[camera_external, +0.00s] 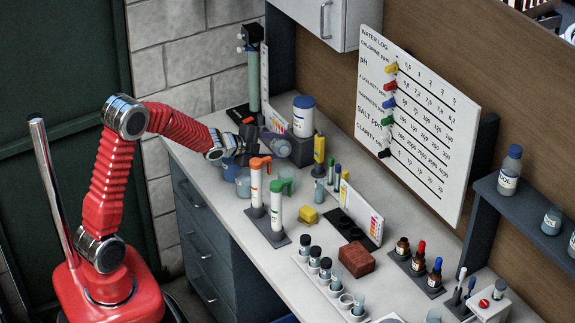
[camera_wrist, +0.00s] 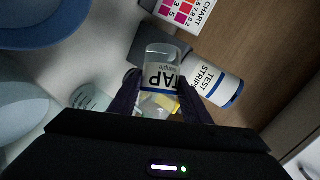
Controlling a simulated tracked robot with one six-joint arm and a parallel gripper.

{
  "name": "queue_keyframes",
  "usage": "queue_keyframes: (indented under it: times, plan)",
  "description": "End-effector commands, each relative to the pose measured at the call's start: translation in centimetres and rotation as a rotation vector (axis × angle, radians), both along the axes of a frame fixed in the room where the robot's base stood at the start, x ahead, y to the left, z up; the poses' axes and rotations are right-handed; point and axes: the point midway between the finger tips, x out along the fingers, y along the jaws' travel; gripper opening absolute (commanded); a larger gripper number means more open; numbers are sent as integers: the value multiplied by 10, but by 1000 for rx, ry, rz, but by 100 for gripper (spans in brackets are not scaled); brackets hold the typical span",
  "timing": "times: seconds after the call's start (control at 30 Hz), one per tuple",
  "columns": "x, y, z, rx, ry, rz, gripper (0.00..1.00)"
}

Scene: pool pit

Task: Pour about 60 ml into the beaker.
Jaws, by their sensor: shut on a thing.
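My gripper (camera_external: 250,146) is shut on a clear bottle with a white TAP label (camera_wrist: 162,76). In the wrist view the bottle sits between the two dark fingers (camera_wrist: 160,100). In the external view the bottle (camera_external: 275,144) lies strongly tilted, pointing right, above the bench. A clear beaker with bluish contents (camera_external: 243,187) stands on the bench below my gripper; a second vessel (camera_external: 231,171) is just behind it, partly hidden by the gripper. I cannot tell whether liquid is leaving the bottle, nor read any level in the beaker.
Orange-topped (camera_external: 256,190) and green-topped (camera_external: 279,206) dispensers stand in front of the beaker. A white TEST STRIPS tub with blue lid (camera_external: 303,117) is behind the bottle. Sample vials (camera_external: 325,270), a red-brown block (camera_external: 356,260) and dropper bottles (camera_external: 419,259) fill the bench to the right.

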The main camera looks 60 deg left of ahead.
Motion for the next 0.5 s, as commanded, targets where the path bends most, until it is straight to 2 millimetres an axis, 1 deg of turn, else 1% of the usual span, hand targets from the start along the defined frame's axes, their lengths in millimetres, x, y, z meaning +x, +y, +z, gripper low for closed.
queue_keyframes:
  times: [0.3, 0.5]
  plan:
    - [0, 1, 10, 111, -37, 1, 18]
    - [0, -3, 8, 157, -54, -1, 18]
